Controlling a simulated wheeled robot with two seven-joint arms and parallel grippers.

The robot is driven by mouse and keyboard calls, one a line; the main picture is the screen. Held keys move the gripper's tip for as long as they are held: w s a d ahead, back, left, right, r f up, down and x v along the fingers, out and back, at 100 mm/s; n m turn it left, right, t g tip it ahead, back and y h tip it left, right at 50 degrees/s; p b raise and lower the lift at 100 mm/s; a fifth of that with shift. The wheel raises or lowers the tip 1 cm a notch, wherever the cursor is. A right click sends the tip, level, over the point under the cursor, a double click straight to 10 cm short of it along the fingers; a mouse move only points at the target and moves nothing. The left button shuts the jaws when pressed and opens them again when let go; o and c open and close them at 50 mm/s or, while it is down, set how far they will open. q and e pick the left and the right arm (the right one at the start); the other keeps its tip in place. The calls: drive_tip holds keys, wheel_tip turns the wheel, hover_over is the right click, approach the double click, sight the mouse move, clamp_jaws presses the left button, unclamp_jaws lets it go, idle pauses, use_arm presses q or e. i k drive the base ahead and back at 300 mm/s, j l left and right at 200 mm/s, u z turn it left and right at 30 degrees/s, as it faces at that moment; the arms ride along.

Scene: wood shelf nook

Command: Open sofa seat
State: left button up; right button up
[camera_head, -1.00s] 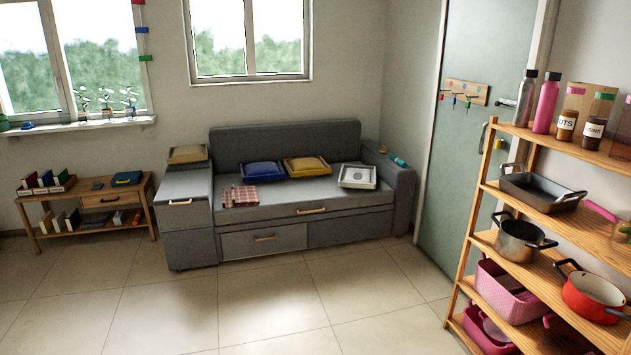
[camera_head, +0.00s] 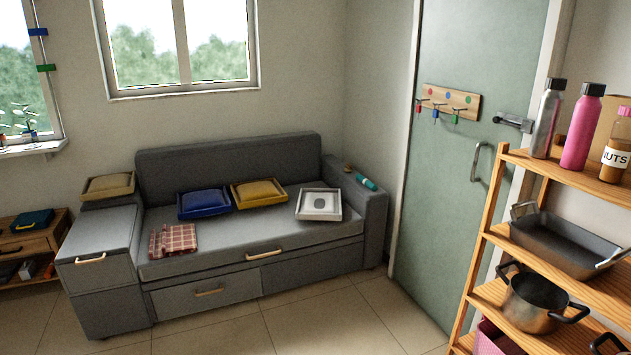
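The grey sofa (camera_head: 225,158) stands against the back wall under the window. Its seat (camera_head: 235,222) is down, with a gold handle (camera_head: 264,255) on its front edge. On the seat lie a blue cushion tray (camera_head: 204,203), a yellow cushion tray (camera_head: 258,193), a white tray (camera_head: 319,205) and a folded plaid cloth (camera_head: 173,240). Below the seat is a drawer front with a gold handle (camera_head: 209,292). The left arm box has its own handle (camera_head: 90,258) and a tan cushion tray (camera_head: 108,186) on top. Neither of my grippers shows in the view.
A wooden shelf rack (camera_head: 480,244) with bottles and pots stands close at the right. The green door (camera_head: 445,190) is behind it. A low wooden table (camera_head: 30,240) is left of the sofa. The tiled floor (camera_head: 310,325) before the sofa is clear.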

sight(235, 239)
drive_tip(key=i, duration=2.7)
drive_tip(key=z, duration=0.2)
